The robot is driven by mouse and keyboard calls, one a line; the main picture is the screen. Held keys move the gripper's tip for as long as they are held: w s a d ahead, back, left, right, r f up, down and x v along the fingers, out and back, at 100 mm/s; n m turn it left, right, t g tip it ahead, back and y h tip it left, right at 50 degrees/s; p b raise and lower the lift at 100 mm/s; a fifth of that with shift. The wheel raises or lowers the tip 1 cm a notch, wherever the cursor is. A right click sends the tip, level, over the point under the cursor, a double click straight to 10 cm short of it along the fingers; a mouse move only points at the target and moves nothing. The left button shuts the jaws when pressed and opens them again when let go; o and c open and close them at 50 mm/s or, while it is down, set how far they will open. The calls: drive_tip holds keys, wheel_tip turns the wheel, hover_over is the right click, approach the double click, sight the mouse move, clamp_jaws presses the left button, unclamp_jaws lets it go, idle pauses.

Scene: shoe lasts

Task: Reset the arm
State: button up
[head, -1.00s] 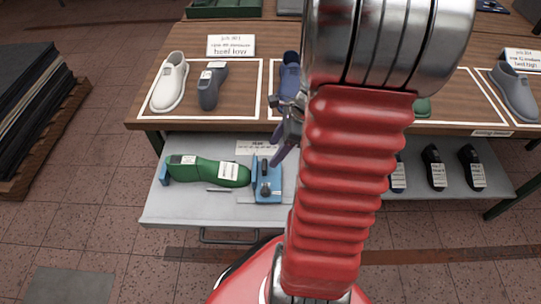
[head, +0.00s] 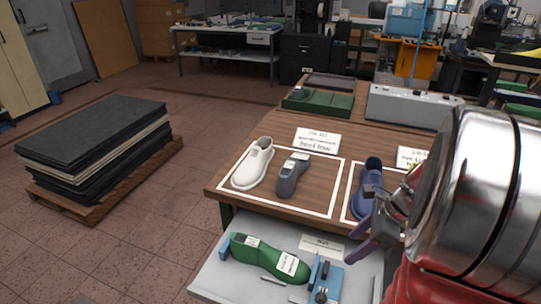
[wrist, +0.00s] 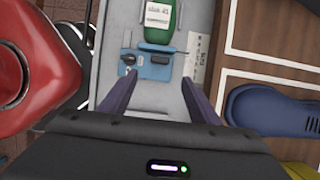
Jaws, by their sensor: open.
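My gripper (head: 376,226) is at the right in the head view, in front of the blue shoe (head: 368,184) and above the table's front edge. Its two fingers (wrist: 160,98) also show in the wrist view, apart with nothing between them. Beyond the fingertips in that view lies the blue clamp block (wrist: 148,64) with the green last (wrist: 160,20) past it. In the head view the green last (head: 268,257) lies on the grey lower shelf (head: 222,277), its toe near the blue clamp block (head: 325,278). My red and silver arm hides the right side of the table.
A white shoe (head: 253,164) and a grey last (head: 292,175) stand in a white-outlined area of the wooden table (head: 225,190). A green tray (head: 318,102) and a grey box (head: 412,106) are behind. Dark stacked sheets (head: 95,140) lie on a pallet at left, with open floor between.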

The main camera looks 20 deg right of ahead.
drive_tip(key=s+a+r+n+t+h, duration=0.1)
drive_tip(key=a+r+n, duration=0.5)
drive_tip(key=a+n, duration=0.6)
drive_tip(key=s+a+r+n+t+h, duration=0.1)
drive_tip(key=a+r+n+h, duration=0.1)
drive_tip(key=a+r+n, duration=0.5)
drive_tip(key=a+n, duration=0.5)
drive_tip(key=n, duration=0.2)
drive_tip(key=shift+s+a+r+n+t, duration=0.2)
drive_tip(key=shift+a+n+t, duration=0.1)
drive_tip(key=shift+a, duration=0.05)
